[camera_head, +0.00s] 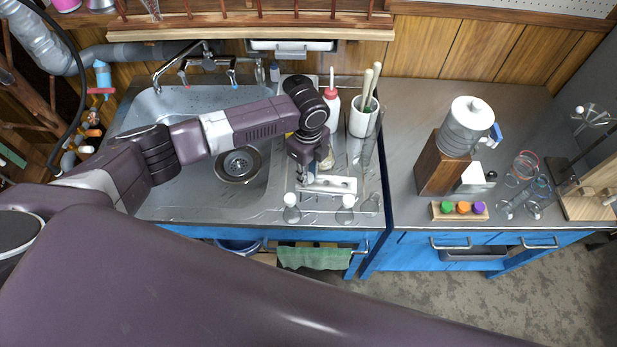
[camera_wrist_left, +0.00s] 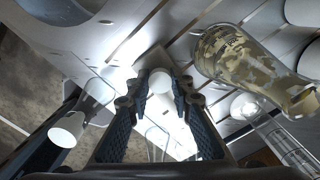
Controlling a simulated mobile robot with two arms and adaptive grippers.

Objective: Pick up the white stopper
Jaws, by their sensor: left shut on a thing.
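My left gripper (camera_head: 308,177) reaches over the drainboard from the left, fingers pointing down beside a white block with holes (camera_head: 340,185). In the left wrist view, the gripper (camera_wrist_left: 158,90) has its fingertips closed around a small round white piece, which looks like the white stopper (camera_wrist_left: 160,78). The fingers hide its sides; I cannot tell whether it is lifted clear of the block. In the head view the gripper hides it. My right gripper is not in view.
Flasks with white tops stand in front of the block, at left (camera_head: 291,213) and right (camera_head: 345,214). The sink (camera_head: 200,120) is left; the right counter has free room.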

